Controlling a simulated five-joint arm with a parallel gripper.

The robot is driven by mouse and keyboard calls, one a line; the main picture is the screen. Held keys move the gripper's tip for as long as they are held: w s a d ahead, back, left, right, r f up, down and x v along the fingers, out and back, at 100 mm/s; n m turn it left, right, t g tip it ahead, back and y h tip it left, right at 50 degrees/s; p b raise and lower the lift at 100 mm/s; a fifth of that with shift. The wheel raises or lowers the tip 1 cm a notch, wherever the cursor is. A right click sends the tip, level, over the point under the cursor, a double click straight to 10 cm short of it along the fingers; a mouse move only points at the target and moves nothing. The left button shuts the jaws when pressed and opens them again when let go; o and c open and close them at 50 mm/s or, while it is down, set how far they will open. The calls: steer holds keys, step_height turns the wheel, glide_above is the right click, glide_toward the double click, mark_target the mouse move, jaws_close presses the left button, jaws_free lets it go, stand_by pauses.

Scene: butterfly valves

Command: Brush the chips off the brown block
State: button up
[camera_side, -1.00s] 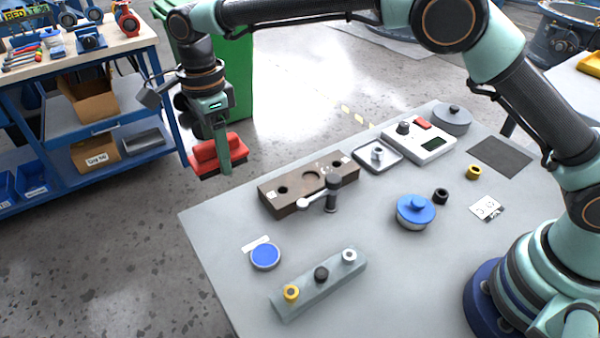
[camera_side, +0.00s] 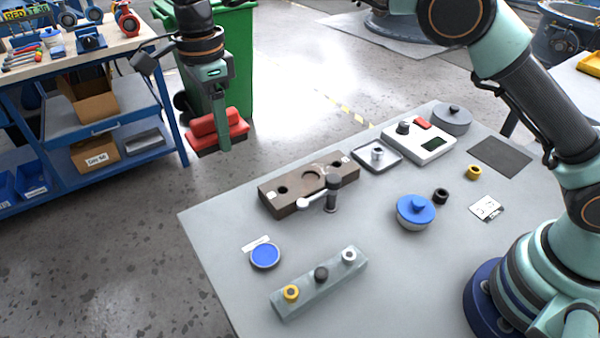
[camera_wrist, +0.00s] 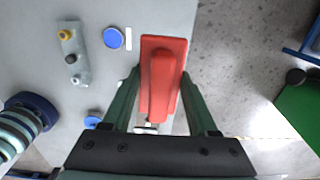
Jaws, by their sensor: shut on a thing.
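My gripper (camera_side: 222,140) is shut on a red brush (camera_side: 204,128) with a dark underside. It holds the brush in the air, left of and above the brown block in the side picture, apart from it. The brush (camera_wrist: 163,75) also shows between both fingers in the wrist view. The brown block (camera_side: 295,205) lies near the table's far left edge, with holes and a round recess in its top. Small pale marks show around the recess, too small to tell as chips. In the wrist view the block is mostly hidden behind brush and gripper.
A post with a lever (camera_side: 331,192) stands at the block's front side. A small tray (camera_side: 390,165) is close to its right end. A blue disc (camera_side: 265,256), a grey-green rack (camera_side: 320,283) and a blue-lidded pot (camera_side: 415,212) stand nearer. The table between them is clear.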

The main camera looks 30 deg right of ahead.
steer(key=w+d+f, duration=0.2)
steer(key=d+f, duration=0.2)
steer(key=d, duration=1)
glide_above(332, 167)
step_height(332, 167, down, 4)
steer(key=shift+w+f, duration=0.15)
steer(key=shift+f, duration=1.8)
steer(key=shift+w+f, duration=0.1)
steer(key=shift+f, duration=1.85)
steer(key=shift+a+f, duration=0.15)
steer(key=shift+a, duration=0.2)
steer(key=shift+c, duration=0.6)
steer(key=shift+a+f, duration=0.15)
steer(key=shift+a, duration=1.5)
steer(key=d, duration=0.4)
steer(key=shift+s+a, duration=0.1)
steer(key=shift+s, duration=0.2)
steer(key=shift+a, duration=1.6)
steer(key=shift+d, duration=1.55)
steer(key=shift+w+d+r, duration=0.1)
steer(key=shift+r, duration=0.15)
step_height(332, 167, up, 8)
